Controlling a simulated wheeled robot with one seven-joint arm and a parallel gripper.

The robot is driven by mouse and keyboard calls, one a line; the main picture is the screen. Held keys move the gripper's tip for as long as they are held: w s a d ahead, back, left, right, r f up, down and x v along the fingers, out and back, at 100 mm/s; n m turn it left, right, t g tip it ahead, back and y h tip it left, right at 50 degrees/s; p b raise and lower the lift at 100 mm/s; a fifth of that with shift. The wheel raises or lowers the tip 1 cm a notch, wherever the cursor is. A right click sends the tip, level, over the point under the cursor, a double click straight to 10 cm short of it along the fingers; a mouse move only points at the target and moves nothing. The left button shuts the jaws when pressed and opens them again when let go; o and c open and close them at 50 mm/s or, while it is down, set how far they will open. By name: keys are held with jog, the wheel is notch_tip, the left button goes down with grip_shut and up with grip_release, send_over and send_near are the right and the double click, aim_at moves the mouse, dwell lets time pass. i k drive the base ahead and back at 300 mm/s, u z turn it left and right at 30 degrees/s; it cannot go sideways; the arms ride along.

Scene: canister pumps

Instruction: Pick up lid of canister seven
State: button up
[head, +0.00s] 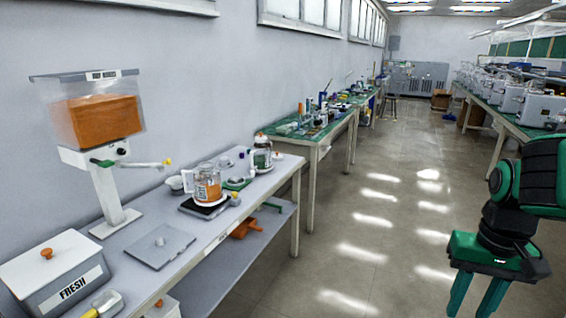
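My gripper (473,296) hangs at the lower right over the floor. Its two green fingers point down and stand apart with nothing visible between them. I cannot read a number seven on anything. A flat grey square lid-like plate (146,256) with a round knob lies on the left table. A grey box (82,277) marked FRESH has a pale lid (38,264) with an orange knob. Several pale boxy units (538,107) stand on the right bench; their markings are too small to read. My gripper is far from the left table's things and touches nothing visible.
A hopper with orange contents (98,120) stands on the left table (228,222). A glass jar (207,186) and a glass pot (261,158) stand further along. A green-topped bench (318,139) follows. The aisle floor (370,215) is clear; a cardboard box (440,99) is far back.

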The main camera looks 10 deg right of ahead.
aim_at(277, 157)
jog(key=z, duration=0.4)
jog(key=i, duration=1.05)
jog(key=z, duration=0.5)
jog(key=i, duration=1.15)
jog(key=u, duration=0.85)
jog(key=i, duration=1.25)
jog(key=u, duration=0.7)
